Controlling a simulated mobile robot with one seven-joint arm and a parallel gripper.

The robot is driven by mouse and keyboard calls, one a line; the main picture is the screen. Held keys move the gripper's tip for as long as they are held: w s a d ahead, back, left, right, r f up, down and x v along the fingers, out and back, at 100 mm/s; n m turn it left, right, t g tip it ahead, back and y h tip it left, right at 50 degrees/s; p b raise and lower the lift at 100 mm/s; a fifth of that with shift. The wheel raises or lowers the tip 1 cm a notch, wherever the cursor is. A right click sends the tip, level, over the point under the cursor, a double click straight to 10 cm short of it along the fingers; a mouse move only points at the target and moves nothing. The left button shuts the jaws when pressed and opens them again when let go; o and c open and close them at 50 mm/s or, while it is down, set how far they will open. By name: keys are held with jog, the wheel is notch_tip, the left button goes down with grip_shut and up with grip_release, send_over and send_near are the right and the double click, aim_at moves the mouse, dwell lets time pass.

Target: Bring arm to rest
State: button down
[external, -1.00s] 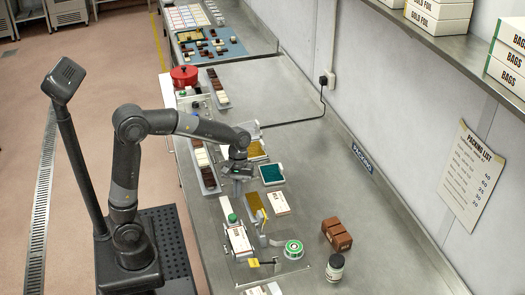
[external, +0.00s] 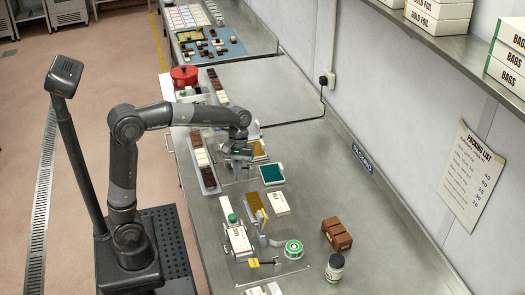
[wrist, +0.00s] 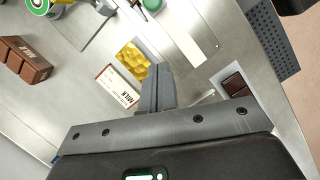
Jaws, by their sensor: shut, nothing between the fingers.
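My arm reaches from its base at the left over the steel bench (external: 300,200), with its elbow raised and bent. My gripper (external: 236,174) points down above the bench, between a long tray of chocolates (external: 205,170) and a teal-topped box (external: 271,174). In the wrist view my gripper (wrist: 152,90) has its fingers together with nothing between them. Beyond the fingers lie a MILK card (wrist: 120,88) and a gold piece (wrist: 133,60) on the bench.
A red pot (external: 184,76) stands farther back. The bench's right-middle area is clear, with the wall beyond.

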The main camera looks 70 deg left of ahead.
jog(key=s+d+m+t+y, duration=0.1)
jog(key=s+d+m+t, duration=0.1)
jog(key=s+m, duration=0.4)
jog(key=s+d+r+m+t+y, duration=0.1)
jog(key=s+m+t, duration=0.4)
jog(key=s, duration=0.8)
jog(key=shift+s+d+r+m+y, duration=0.3)
jog(key=shift+d+m+y, duration=0.2)
jog(key=shift+d+m, duration=0.4)
